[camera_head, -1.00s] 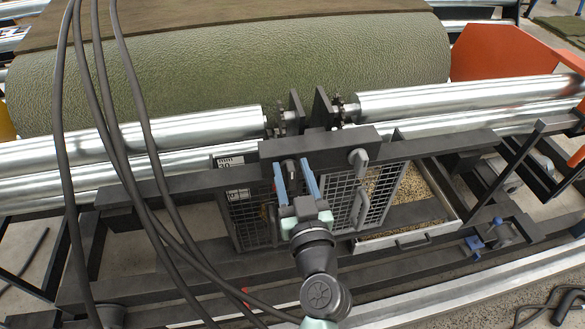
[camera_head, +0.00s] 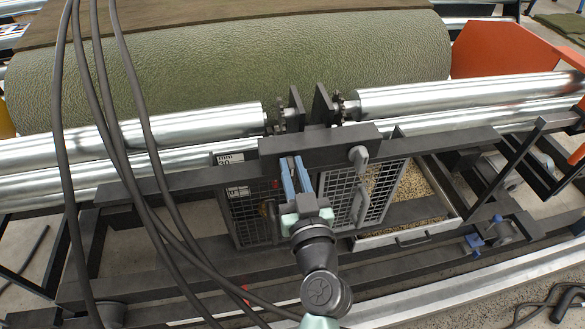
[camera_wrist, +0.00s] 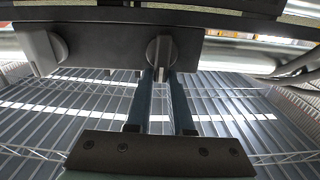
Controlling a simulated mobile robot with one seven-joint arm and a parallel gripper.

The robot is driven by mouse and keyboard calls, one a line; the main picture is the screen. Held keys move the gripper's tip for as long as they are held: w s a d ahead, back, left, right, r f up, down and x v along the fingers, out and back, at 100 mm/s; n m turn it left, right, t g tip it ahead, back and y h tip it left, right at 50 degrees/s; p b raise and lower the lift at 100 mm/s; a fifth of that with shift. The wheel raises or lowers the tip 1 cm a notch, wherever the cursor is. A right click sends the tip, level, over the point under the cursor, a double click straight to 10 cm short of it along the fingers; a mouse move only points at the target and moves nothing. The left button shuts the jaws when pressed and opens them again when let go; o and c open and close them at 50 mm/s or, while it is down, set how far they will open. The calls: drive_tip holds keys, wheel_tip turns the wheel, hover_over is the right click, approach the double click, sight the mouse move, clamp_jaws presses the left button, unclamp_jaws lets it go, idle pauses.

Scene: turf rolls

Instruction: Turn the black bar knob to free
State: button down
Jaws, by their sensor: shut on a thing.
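The black bar knob (camera_wrist: 159,50) is on the underside-facing dark plate in the wrist view, seen as a round body with a raised bar. My gripper (camera_wrist: 161,73) reaches it with both fingertips, one on each side of the bar's end. In the head view my gripper (camera_head: 291,160) has its two blue fingers close together at the dark housing (camera_head: 320,146), and they hide most of the knob there. My gripper is shut on the knob. The bar's exact angle is hard to read.
A grey knob (camera_head: 358,156) sits on the same housing to the right, close to my gripper. Mesh guards (camera_head: 345,200) hang below. Steel rollers (camera_head: 200,125) and a large turf roll (camera_head: 240,65) lie behind. Dark cables (camera_head: 110,130) cross the left.

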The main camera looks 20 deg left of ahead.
drive_tip(key=shift+w+d+f+m+b, duration=0.2)
drive_tip(key=shift+d+f+m+b, duration=0.2)
drive_tip(key=shift+m, duration=2.5)
drive_tip(key=shift+w+d+f+m+b, duration=0.25)
drive_tip(key=shift+f+m, duration=0.2)
drive_tip(key=shift+m, duration=2.45)
drive_tip(key=shift+w+d+f+m+b, duration=0.25)
drive_tip(key=shift+d+f+m, duration=0.2)
drive_tip(key=shift+m, duration=2.45)
drive_tip(key=shift+f, duration=0.1)
drive_tip(key=c, duration=0.8)
unclamp_jaws()
drive_tip(key=b+v, duration=0.2)
drive_tip(key=v, duration=1.1)
drive_tip(key=shift+b, duration=0.3)
